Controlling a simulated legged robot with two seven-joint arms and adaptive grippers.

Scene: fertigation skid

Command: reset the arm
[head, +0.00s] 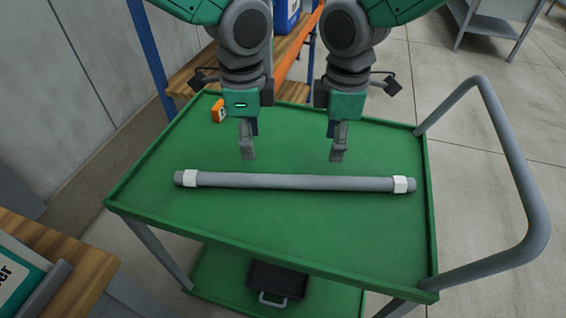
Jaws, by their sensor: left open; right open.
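My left gripper (248,150) hangs pointing down above the green cart top, left of the middle. My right gripper (338,152) hangs beside it on the right, also pointing down. Both are open and hold nothing. A grey pipe (290,182) with a white band near each end lies across the cart top, on the near side of both grippers. Both grippers look apart from the pipe. Both arms come in from the top of the picture.
The green cart (270,235) has a raised rim and a grey handle (520,180) on the right. A small orange object (218,110) sits at its far left. A black case (277,281) is on the lower shelf. A wooden-topped bench (50,245) stands at lower left.

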